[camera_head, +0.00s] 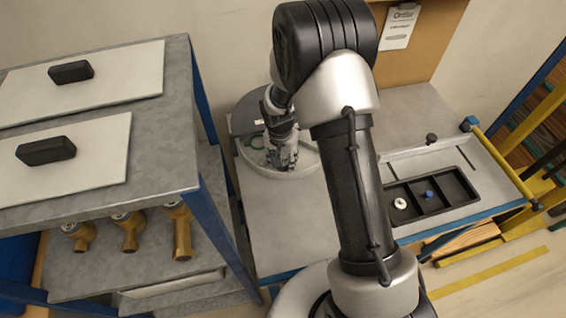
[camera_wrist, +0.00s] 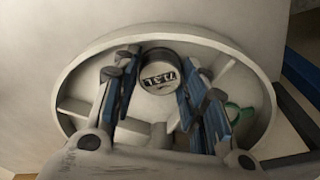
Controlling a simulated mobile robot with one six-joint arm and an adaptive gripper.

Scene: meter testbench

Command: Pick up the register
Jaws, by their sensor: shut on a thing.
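The register (camera_wrist: 160,72) is a dark round cylinder with a pale face and printed digits, seen in the wrist view inside a round grey compartmented tray (camera_wrist: 85,65). My gripper (camera_wrist: 157,88) has its blue-padded fingers on the left and right sides of the register and is shut on it. In the head view my gripper (camera_head: 283,160) points down into the round tray (camera_head: 309,163); the register cannot be made out there. Whether the register still rests on the tray floor, I cannot tell.
A green ring (camera_wrist: 238,112) lies in the tray to the right of the fingers. A black divided box (camera_head: 459,190) holds a white and a blue part. A shelf (camera_head: 165,110) with lidded panels and brass fittings (camera_head: 128,228) stands left. The front of the table is bare.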

